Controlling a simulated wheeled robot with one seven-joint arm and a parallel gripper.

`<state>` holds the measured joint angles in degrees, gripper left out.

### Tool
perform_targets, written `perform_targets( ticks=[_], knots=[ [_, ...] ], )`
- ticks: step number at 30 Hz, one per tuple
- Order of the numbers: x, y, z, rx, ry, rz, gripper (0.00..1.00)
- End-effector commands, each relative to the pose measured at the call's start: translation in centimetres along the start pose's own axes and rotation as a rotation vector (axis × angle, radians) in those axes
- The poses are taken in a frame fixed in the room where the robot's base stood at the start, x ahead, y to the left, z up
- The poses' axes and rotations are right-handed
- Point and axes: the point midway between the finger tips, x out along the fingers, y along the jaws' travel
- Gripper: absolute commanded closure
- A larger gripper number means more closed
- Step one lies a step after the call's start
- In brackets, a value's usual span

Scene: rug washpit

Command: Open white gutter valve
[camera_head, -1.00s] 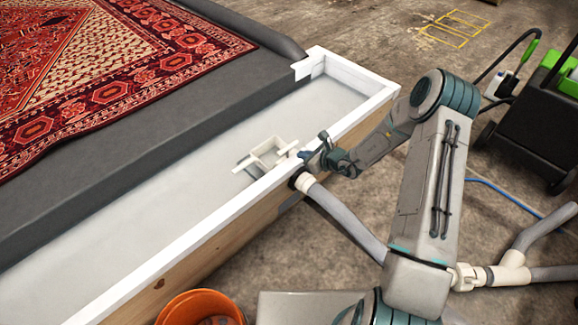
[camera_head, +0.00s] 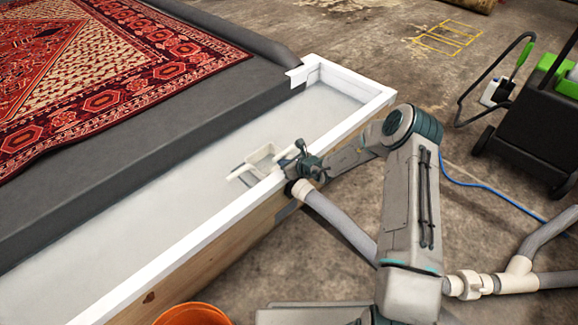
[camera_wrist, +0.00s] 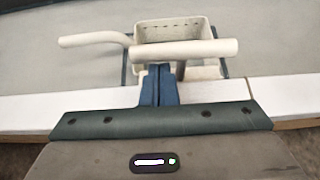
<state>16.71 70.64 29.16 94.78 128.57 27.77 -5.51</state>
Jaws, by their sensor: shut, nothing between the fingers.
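The white gutter valve (camera_wrist: 185,50) is a small box-like fitting with a white bar handle (camera_wrist: 90,40) across its near side, in the wrist view. In the head view the valve (camera_head: 262,160) sits in the pale trough beside its near white rim. My gripper (camera_wrist: 160,72) has its blue fingers together, empty, over the rim, with the tips at or just under the bar. I cannot tell whether they touch it. In the head view my gripper (camera_head: 298,158) is at the rim, right beside the valve, and partly hides it.
The white-rimmed trough (camera_head: 190,245) runs along a dark padded edge with a red patterned rug (camera_head: 110,70). A grey hose (camera_head: 340,220) leaves the trough's outer side below my gripper. An orange bucket (camera_head: 192,315) stands at the front. A black-and-green machine (camera_head: 535,120) stands right.

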Motion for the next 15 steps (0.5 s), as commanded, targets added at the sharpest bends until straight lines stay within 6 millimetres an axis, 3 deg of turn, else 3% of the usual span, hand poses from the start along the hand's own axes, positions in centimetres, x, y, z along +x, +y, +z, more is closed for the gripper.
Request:
perform_targets(
  ticks=[9, 15],
  knots=[
    [-0.1, 0.0, 0.2, -0.001, 0.0, 0.001, 1.0],
    [-1.3, 0.1, 2.4, -0.005, 0.0, 0.002, 1.0]
  ],
)
